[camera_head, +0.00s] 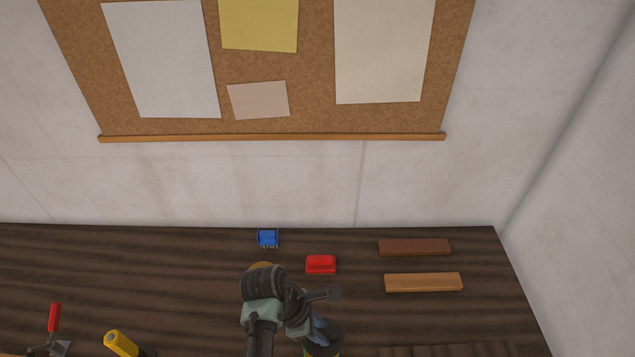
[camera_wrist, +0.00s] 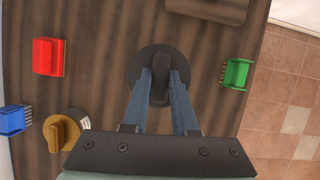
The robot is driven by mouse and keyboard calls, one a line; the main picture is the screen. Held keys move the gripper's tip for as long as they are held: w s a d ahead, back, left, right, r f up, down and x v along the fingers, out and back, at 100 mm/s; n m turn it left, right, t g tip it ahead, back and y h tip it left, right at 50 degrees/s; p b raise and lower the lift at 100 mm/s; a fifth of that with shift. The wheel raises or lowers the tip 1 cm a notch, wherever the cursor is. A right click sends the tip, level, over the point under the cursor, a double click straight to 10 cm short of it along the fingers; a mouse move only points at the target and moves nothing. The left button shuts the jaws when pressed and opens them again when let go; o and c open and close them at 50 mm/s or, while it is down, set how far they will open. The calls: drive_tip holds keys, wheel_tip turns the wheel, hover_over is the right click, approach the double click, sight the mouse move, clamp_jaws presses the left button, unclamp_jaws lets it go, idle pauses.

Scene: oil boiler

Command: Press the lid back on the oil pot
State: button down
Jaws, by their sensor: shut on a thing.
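The lid is a dark round disc (camera_wrist: 140,62) with a black upright handle (camera_wrist: 160,72) in the wrist view. My gripper (camera_wrist: 160,84) is shut on the handle with its two blue fingers. In the head view my gripper (camera_head: 318,326) is low at the bottom middle, over the dark lid (camera_head: 326,338), partly hidden by my arm. I cannot make out the oil pot; whatever is under the lid is hidden, so I cannot tell whether the lid touches it. A wooden knob on a ridged round base (camera_wrist: 62,131) stands at lower left in the wrist view.
On the dark wooden table (camera_head: 160,270) lie a blue piece (camera_head: 267,238), a red piece (camera_head: 320,264) and two wooden bars (camera_head: 415,247) (camera_head: 424,282). A green piece (camera_wrist: 237,73) sits near the table edge. A red-handled tool (camera_head: 54,318) and yellow-handled tool (camera_head: 120,342) are lower left.

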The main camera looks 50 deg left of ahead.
drive_tip(key=shift+s+f+b, duration=0.2)
drive_tip(key=shift+f+b, duration=0.6)
drive_tip(key=shift+b, duration=0.25)
wheel_tip(320, 180, down, 3)
drive_tip(key=b, duration=0.3)
drive_tip(key=shift+f+b, duration=0.55)
drive_tip(key=shift+f, duration=0.3)
drive_tip(key=shift+p, duration=0.65)
drive_tip(key=shift+f+p, duration=0.15)
drive_tip(key=shift+p, duration=0.3)
idle(1.3)
drive_tip(key=c, duration=0.6)
unclamp_jaws()
